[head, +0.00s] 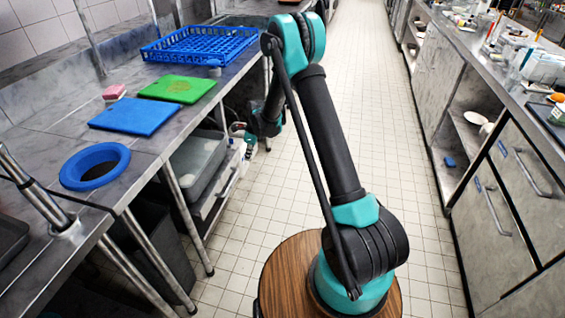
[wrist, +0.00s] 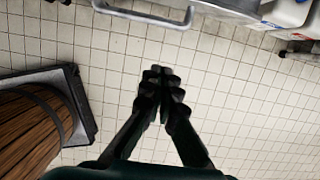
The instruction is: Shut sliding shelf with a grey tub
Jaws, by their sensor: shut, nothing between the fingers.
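The grey tub (head: 200,160) sits on the sliding shelf (head: 208,205) under the left counter. The shelf stands out past the counter's edge into the aisle. My gripper (head: 248,148) is beyond the tub's far end, beside the counter, and small in the head view. In the wrist view my gripper (wrist: 160,74) is shut and empty, with its fingertips together above the floor tiles. A pale bar handle (wrist: 145,16) shows at the top of the wrist view, apart from the fingertips. The tub's inside is only partly visible.
The counter carries a blue rack (head: 200,45), green board (head: 178,88), blue board (head: 134,115) and blue ring (head: 95,166). A dark bin (head: 150,240) stands below. White-and-blue containers (wrist: 287,12) show in the wrist view. The tiled aisle (head: 345,90) is clear.

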